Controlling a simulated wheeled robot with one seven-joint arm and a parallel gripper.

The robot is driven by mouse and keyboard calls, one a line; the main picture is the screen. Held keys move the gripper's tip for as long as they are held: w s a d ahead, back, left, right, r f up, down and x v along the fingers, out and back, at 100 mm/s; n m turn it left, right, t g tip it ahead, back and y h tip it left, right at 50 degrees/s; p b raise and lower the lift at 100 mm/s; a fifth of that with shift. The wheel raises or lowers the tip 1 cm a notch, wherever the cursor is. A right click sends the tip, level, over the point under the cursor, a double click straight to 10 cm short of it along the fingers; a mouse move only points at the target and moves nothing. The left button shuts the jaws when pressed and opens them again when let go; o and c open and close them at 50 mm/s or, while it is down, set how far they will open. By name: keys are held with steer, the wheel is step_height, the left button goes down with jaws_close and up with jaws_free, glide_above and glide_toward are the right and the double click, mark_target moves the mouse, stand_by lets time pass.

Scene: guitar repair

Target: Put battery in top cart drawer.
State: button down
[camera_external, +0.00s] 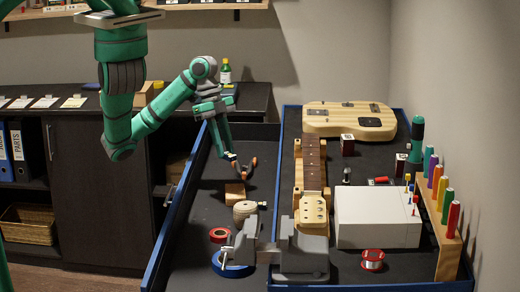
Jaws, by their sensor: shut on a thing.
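The top cart drawer (205,205) appears to be the open blue-edged tray at the left of the cart, with a dark floor. My gripper (229,153) points down over the far half of this drawer, with its green fingers close together. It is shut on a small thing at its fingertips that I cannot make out. Its height above the drawer floor is hard to judge. I cannot clearly identify the battery anywhere in view.
Orange-tipped pliers (244,170), a wooden block (235,193), red tape (220,235) and blue tape (231,269) are around the drawer. The cart top to the right holds a guitar body (350,119), neck (311,163), white box (377,219) and screwdriver rack (448,235).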

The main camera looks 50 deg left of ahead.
glide_above(263, 188)
steer(key=a, duration=0.2)
steer(key=f, duration=1)
steer(key=shift+s+d, duration=0.25)
steer(key=shift+s, duration=0.05)
steer(key=shift+w+f, duration=0.3)
steer(key=shift+f, duration=1.6)
steer(key=shift+f, duration=0.15)
steer(key=c, duration=1.6)
jaws_free()
steer(key=shift+o, duration=0.2)
